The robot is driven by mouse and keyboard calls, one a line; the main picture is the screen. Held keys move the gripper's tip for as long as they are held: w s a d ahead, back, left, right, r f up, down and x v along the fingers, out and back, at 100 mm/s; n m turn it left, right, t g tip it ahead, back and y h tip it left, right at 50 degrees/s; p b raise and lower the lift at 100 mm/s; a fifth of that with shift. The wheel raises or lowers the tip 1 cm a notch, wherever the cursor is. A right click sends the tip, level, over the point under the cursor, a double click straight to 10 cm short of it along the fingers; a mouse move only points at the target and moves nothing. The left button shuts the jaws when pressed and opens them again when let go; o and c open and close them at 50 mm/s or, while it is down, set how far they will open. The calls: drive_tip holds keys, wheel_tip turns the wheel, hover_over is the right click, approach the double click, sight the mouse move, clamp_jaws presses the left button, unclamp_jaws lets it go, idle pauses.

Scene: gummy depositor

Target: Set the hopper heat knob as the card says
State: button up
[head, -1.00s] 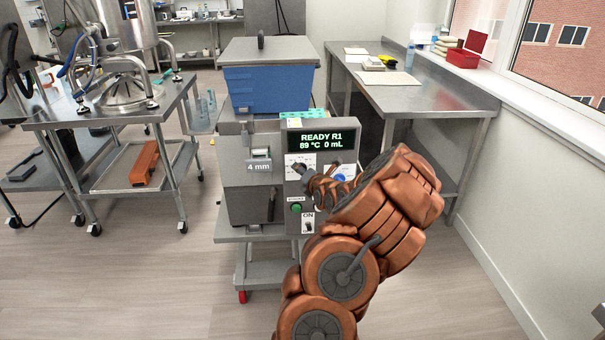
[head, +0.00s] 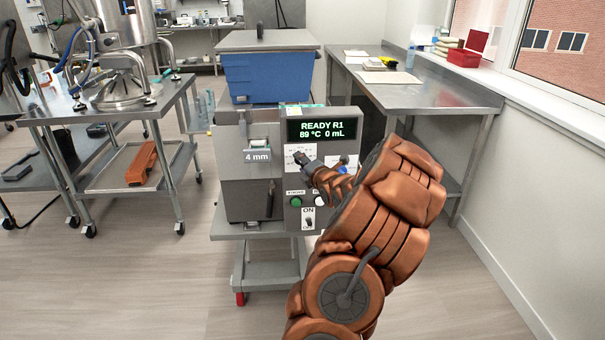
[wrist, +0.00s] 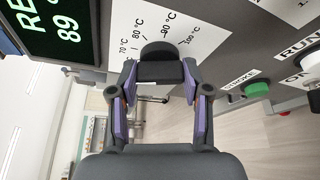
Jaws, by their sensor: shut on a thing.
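The hopper heat knob (wrist: 160,47) is dark and rounded, on a white dial plate (wrist: 190,25) marked 70, 80, 90 and 100 °C. My gripper (wrist: 158,72) is shut on the knob, with its fingers on either side; in the head view my gripper (head: 304,162) covers most of it. The knob's pointer is hidden, so its exact setting cannot be told. The depositor's display (head: 321,130) reads READY R1, 89 °C, 0 mL. I cannot make out a readable setting card.
A green STROKE button (wrist: 256,89) and a switch (head: 308,219) sit close by on the panel. A blue hopper (head: 265,77) tops the machine. A steel bench (head: 430,92) stands right, a wheeled steel table (head: 75,115) left. Floor in front is clear.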

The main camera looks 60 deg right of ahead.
drive_tip(key=m+h+b, duration=0.3)
drive_tip(key=m+b, duration=0.2)
drive_tip(key=m, duration=0.3)
drive_tip(key=m+h+b, duration=0.3)
drive_tip(key=m+b, duration=0.2)
drive_tip(key=m, duration=0.4)
drive_tip(key=m+h+b, duration=0.3)
drive_tip(key=m+b, duration=0.2)
drive_tip(key=m, duration=0.4)
drive_tip(key=shift+w+a+f+b, duration=0.2)
drive_tip(key=shift+f+b, duration=0.15)
drive_tip(key=shift+f, duration=0.05)
drive_tip(key=m+g+h, duration=0.1)
drive_tip(key=m+g, duration=0.1)
drive_tip(key=m, duration=0.2)
drive_tip(key=m+g+h, duration=0.1)
drive_tip(key=m+g, duration=0.1)
drive_tip(key=m, duration=0.3)
drive_tip(key=shift+r+b, duration=0.15)
drive_tip(key=shift+b, duration=0.25)
drive_tip(key=o, duration=1.2)
drive_tip(key=shift+c, duration=0.2)
drive_tip(key=shift+a, duration=0.1)
